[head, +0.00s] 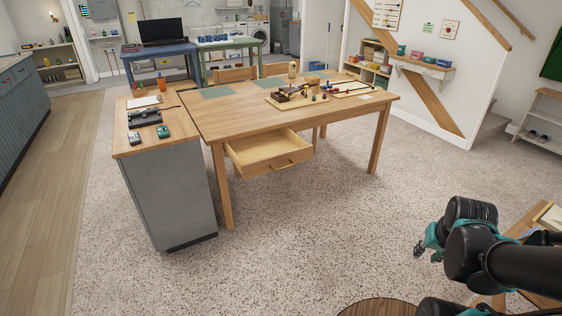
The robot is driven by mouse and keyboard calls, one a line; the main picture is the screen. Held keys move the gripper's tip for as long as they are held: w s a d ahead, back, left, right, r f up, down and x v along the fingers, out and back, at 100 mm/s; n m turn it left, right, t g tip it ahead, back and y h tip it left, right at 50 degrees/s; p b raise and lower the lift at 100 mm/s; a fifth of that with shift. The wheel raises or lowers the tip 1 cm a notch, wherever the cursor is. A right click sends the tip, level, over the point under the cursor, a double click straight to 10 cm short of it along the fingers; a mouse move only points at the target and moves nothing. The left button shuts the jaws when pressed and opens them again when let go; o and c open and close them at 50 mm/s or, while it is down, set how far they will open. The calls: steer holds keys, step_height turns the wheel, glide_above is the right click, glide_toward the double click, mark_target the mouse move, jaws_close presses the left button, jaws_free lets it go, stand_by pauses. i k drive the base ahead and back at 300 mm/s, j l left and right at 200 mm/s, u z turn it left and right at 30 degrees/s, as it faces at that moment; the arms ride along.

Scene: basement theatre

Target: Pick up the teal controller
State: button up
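A small teal object (163,132), which looks like the teal controller, lies near the front right part of the wooden top of a grey cabinet (170,195), left of centre in the head view. My gripper (420,249), teal and black, is at the lower right, far from the cabinet and above the carpet. Its fingers are small and partly hidden by my arm, so I cannot tell whether it is open.
A black tray-like item (144,117), papers (142,102) and an orange cup (161,84) are behind the controller. A wooden table (240,121) with an open drawer (268,152) adjoins the cabinet. Carpet (290,235) before them is clear. A round brown top (380,307) is at the bottom edge.

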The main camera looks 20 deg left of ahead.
mark_target(164, 133)
steer(key=u, duration=1.85)
